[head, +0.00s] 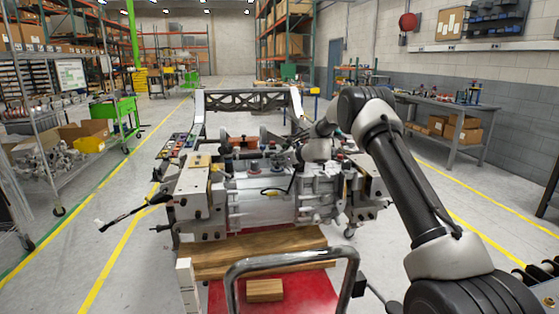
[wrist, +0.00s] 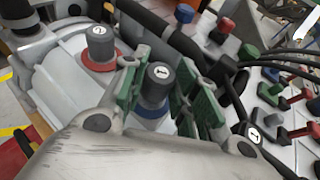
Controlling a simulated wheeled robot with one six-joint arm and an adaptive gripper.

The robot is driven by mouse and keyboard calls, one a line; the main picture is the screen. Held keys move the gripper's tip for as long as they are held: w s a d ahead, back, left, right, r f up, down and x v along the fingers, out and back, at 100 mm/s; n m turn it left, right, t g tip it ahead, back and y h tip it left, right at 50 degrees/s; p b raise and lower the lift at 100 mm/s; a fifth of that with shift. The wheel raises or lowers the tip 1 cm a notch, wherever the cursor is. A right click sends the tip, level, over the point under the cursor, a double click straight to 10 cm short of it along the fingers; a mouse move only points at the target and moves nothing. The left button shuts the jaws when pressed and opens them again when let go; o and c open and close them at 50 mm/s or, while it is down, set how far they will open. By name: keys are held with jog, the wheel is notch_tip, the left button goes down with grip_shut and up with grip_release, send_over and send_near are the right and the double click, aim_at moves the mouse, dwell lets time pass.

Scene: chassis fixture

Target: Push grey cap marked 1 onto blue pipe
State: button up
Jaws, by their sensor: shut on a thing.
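In the wrist view, my gripper (wrist: 163,88) has its green-padded fingers on either side of a grey cap marked 1 (wrist: 158,74). It is shut on that cap. The cap is upright and directly over the blue pipe (wrist: 150,108), whose blue collar shows just below it. I cannot tell how far down the cap sits. In the head view, my gripper is small and partly hidden by my arm over the metal chassis (head: 265,205), so the held cap is not clear.
Red, blue and green fittings (wrist: 270,92) stand on a pale panel at the right of the wrist view, with dark hoses (wrist: 165,35) close behind the cap. Wooden blocks (head: 265,290) lie in front of the chassis. A workbench (head: 450,110) stands at the right wall.

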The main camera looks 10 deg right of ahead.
jog(key=shift+f, duration=0.55)
jog(key=o, duration=0.8)
jog(key=shift+o, duration=0.2)
jog(key=shift+r, duration=3.1)
